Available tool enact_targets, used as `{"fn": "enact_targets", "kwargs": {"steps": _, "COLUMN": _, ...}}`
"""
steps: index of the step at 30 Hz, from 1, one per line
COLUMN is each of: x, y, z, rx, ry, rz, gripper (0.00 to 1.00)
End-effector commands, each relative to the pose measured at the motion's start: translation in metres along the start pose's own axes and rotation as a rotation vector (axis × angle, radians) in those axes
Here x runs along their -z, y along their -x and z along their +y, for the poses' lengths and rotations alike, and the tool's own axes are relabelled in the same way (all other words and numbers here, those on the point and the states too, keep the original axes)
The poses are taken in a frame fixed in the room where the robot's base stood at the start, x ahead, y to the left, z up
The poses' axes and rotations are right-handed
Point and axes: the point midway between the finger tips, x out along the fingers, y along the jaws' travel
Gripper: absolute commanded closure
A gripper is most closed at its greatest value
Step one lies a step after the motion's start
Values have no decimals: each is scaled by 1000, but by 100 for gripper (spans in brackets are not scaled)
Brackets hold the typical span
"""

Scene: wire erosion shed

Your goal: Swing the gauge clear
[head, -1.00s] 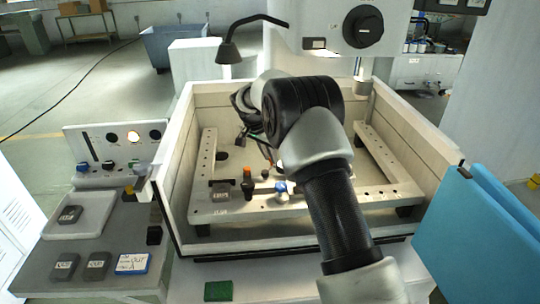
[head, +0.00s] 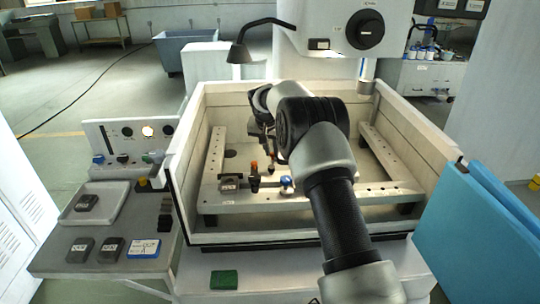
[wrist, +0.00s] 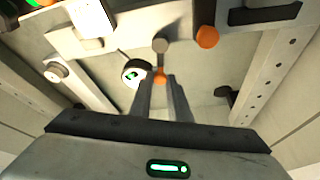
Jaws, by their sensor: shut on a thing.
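My gripper (wrist: 160,100) is shut on a small orange knob (wrist: 160,77), which shows between the fingertips in the wrist view. A grey rod with a rounded end lies just beyond it. A round dial with a dark rim, which looks like the gauge (wrist: 133,73), sits just left of the fingertips. How the knob joins the dial is not clear. In the head view my gripper (head: 270,145) hangs inside the open tank, above its frame, partly hidden by my arm. A small red-orange tip shows below it.
The tank (head: 185,165) has pale walls on several sides. On its front rail stand an orange-topped post (head: 254,170) and a blue-topped clamp (head: 287,184). Left is a bench with a tray (head: 110,205) and dark blocks. A blue panel (head: 488,225) stands right.

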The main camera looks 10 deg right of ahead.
Motion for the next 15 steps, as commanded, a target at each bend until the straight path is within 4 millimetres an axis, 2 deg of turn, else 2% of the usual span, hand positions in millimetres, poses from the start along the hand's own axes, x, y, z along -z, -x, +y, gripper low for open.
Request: {"fn": "enact_targets", "kwargs": {"steps": 15, "x": -6, "y": 3, "z": -13, "rx": 156, "ry": 372, "rz": -4, "gripper": 100}}
